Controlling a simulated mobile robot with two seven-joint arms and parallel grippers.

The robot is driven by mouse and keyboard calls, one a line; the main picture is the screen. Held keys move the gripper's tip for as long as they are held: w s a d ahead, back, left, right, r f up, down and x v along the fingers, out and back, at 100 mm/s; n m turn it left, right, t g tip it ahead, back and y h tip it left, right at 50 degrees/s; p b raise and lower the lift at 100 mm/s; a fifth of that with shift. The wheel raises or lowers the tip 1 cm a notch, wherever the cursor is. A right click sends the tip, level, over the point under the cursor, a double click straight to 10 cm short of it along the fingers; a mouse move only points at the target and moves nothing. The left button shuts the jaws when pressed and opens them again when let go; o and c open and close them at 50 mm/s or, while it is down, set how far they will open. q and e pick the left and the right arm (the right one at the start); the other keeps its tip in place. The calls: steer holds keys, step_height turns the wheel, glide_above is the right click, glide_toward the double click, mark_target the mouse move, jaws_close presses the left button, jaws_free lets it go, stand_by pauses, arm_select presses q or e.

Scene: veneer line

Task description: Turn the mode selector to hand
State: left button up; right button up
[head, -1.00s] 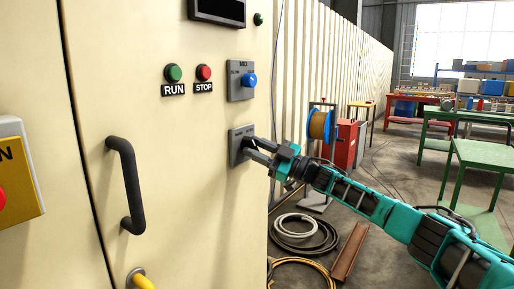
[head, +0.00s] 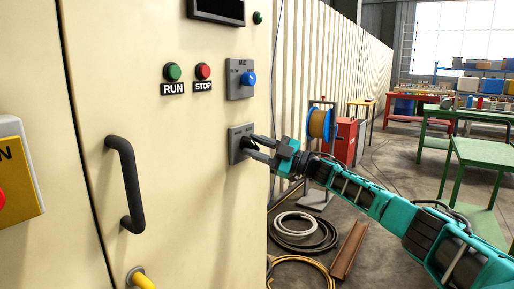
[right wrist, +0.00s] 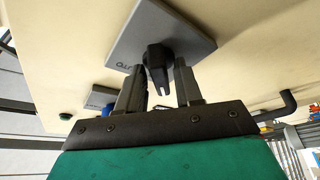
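The mode selector is a black knob (right wrist: 157,62) on a grey square plate (right wrist: 196,38). In the head view the plate (head: 236,133) is on the cream cabinet door, low and right, and the knob is largely hidden by my fingers. My right gripper (head: 249,147) is at the plate, reaching in from the right. In the right wrist view its two fingers (right wrist: 160,92) stand on either side of the knob, apart, with the knob's white-marked end between them. I cannot tell whether either finger touches it. Part of a label shows at the plate's left edge. My left gripper is not in view.
Above the selector is another grey plate with a blue knob (head: 249,79). Left of that are the green RUN button (head: 173,72) and red STOP button (head: 204,72). A black door handle (head: 127,185) sticks out on the left. Hose coils (head: 303,232) lie on the floor.

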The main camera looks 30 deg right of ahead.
steer(key=shift+o, duration=0.4)
steer(key=shift+s+d+f, duration=0.15)
steer(key=shift+s+d, duration=0.05)
steer(key=shift+s, duration=0.05)
steer(key=b+v, duration=0.1)
steer(key=v, duration=1.1)
